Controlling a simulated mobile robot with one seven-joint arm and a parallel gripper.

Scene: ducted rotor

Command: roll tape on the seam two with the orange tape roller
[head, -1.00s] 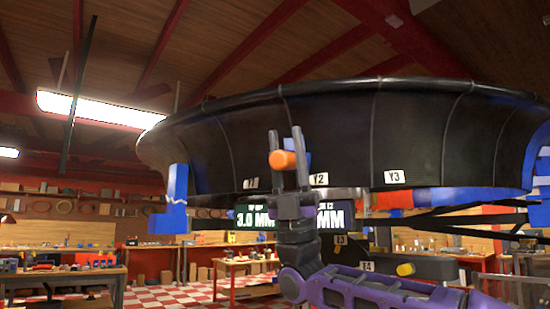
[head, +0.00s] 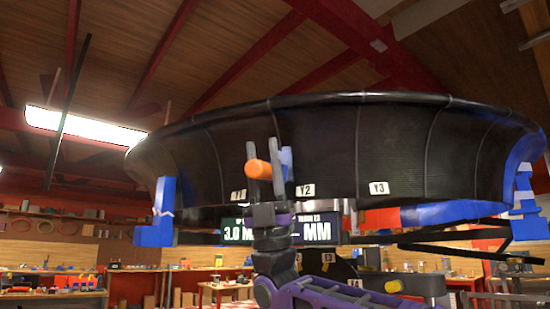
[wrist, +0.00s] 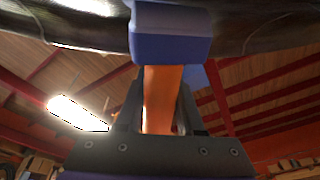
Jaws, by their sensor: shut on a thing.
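The black ducted ring (head: 320,150) spans the head view, with thin seam lines running down its outer wall. A small white label reading Y2 (head: 305,190) sits low on the wall. The seam (head: 275,115) just left of that label shows above my gripper; its lower part is hidden behind the fingers. My gripper (head: 268,165) points up in front of the wall, shut on the orange tape roller (head: 258,169). In the wrist view, the roller's orange handle (wrist: 160,100) stands between the fingers, topped by a blue block (wrist: 170,40) close to the duct. Contact cannot be told.
Labels Y1 (head: 238,195) and Y3 (head: 378,187) flank Y2. Blue supports (head: 162,215) hold the ring at left and right (head: 525,205). A display board (head: 317,230) stands behind and below.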

